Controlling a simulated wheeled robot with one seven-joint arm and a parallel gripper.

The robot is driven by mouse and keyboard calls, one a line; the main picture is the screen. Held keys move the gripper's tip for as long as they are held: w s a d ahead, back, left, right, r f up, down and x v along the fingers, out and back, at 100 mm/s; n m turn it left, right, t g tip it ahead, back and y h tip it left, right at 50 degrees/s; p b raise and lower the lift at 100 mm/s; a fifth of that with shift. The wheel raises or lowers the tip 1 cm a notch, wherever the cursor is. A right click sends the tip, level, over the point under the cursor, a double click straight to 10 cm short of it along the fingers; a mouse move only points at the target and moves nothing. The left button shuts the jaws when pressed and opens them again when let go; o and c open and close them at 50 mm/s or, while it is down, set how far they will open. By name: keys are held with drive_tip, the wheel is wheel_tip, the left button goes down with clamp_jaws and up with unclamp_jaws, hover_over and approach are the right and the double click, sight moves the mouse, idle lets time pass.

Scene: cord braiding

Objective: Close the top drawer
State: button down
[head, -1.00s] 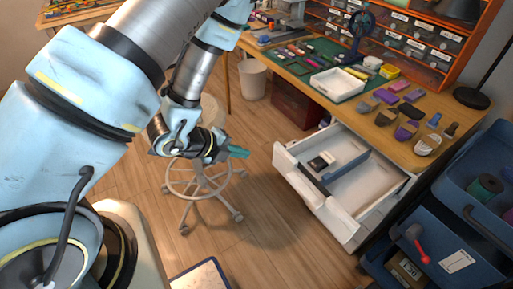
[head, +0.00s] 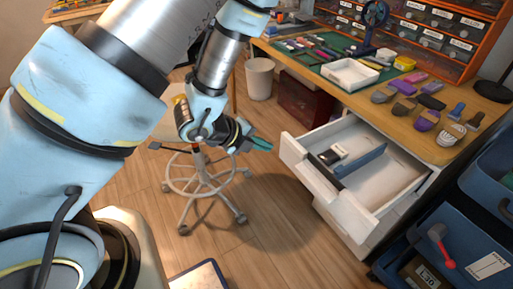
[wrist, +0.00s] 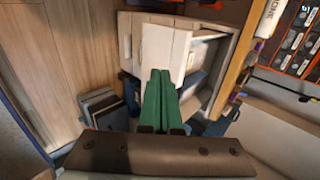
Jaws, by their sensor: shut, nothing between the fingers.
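The white top drawer (head: 393,194) is pulled well out from under the wooden workbench, in the head view. It holds a blue divider and a small black-and-white item (head: 331,155). My gripper (head: 262,145), with teal-green fingers, is just left of the drawer front's far end, with a small gap seen in the head view. In the wrist view the green fingers (wrist: 157,98) are together with nothing between them, and they overlap the white drawer front (wrist: 167,50). I cannot tell from that view whether they touch it.
A wheeled stool (head: 205,185) stands below my gripper. A blue cart (head: 462,235) with a red-handled item is right of the drawer. The workbench top (head: 420,125) carries brushes and a white tray (head: 350,73).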

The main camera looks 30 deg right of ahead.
sight(290, 145)
drive_tip(key=d, duration=0.1)
drive_tip(key=d+f, duration=0.1)
drive_tip(key=d, duration=0.1)
drive_tip(key=d+p, duration=0.1)
drive_tip(key=d, duration=0.1)
drive_tip(key=shift+f, duration=0.35)
drive_tip(key=shift+d+f, duration=0.1)
drive_tip(key=shift+d, duration=0.55)
drive_tip(key=d+b, duration=0.1)
drive_tip(key=d, duration=2.1)
drive_tip(key=shift+d, duration=0.15)
drive_tip(key=shift+w, duration=0.1)
